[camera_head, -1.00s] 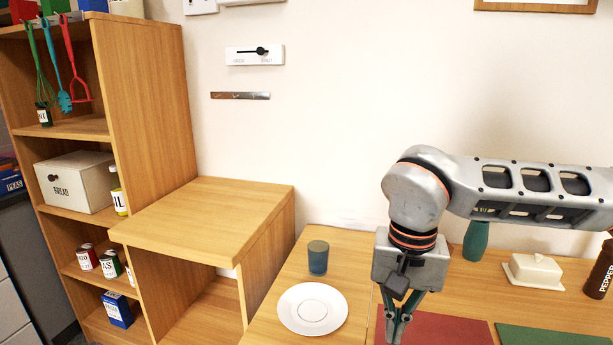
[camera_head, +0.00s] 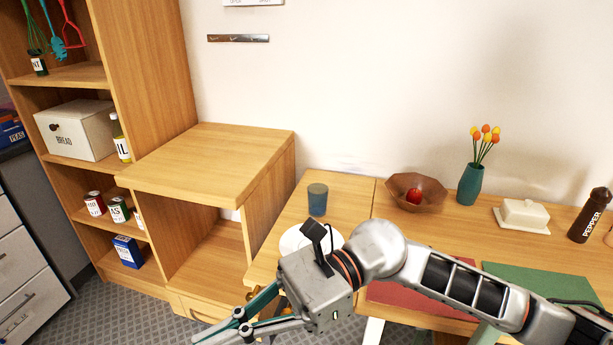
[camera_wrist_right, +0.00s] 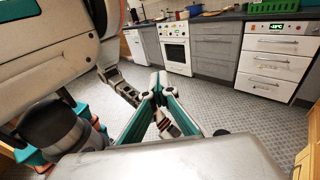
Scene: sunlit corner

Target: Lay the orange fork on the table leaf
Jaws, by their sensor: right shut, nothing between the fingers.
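I cannot make out the orange fork in any view. The table leaf (camera_head: 325,184) is the wooden section at the left end of the table, left of a seam. A blue cup (camera_head: 317,199) and a white plate (camera_head: 297,240) stand on it; my right arm hides part of the plate. My right gripper (camera_head: 236,322) is in front of the leaf's front edge, pointing down and left. Its fingers meet in the right wrist view (camera_wrist_right: 156,84), shut and empty. My left gripper does not show in the head view.
A wooden cabinet (camera_head: 215,160) adjoins the leaf on the left. On the table right of the seam are a brown bowl (camera_head: 405,193) with a red fruit, a vase (camera_head: 470,184), a butter dish (camera_head: 522,215), a pepper mill (camera_head: 590,215), a red mat (camera_head: 400,297) and a green mat (camera_head: 540,285).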

